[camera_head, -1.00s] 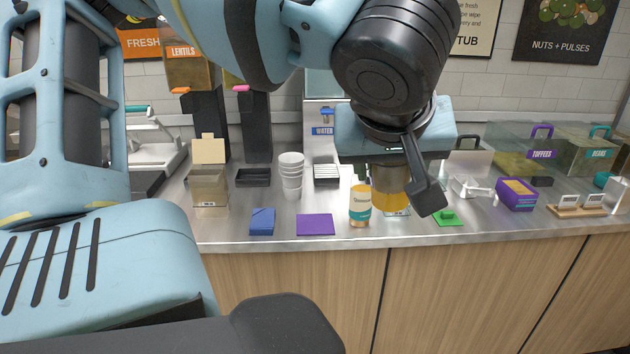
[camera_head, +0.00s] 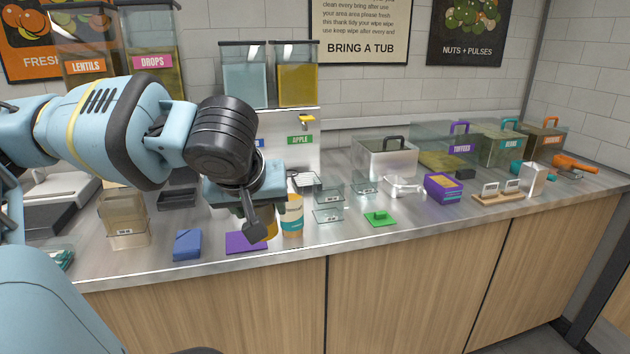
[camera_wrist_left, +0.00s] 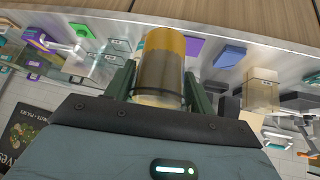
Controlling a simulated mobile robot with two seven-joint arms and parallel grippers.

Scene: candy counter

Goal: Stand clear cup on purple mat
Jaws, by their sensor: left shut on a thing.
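My left gripper (camera_head: 252,222) is shut on a clear cup that looks orange-yellow in its lower part. In the head view the gripper hides most of the cup (camera_head: 271,229). In the left wrist view the cup (camera_wrist_left: 160,72) sits between the two fingers of the left gripper (camera_wrist_left: 160,82). The purple mat (camera_head: 238,244) lies flat near the counter's front edge, partly behind the gripper. The mat also shows beside the cup in the left wrist view (camera_wrist_left: 193,46). I cannot tell whether the cup touches the mat. My right gripper is not in view.
An orange, white and teal container (camera_head: 292,217) stands close right of the mat. A blue block (camera_head: 187,245) lies to its left. Clear stacked boxes (camera_head: 328,206) and a green item (camera_head: 380,217) are farther right. The counter's front edge (camera_head: 200,267) runs close before the mat.

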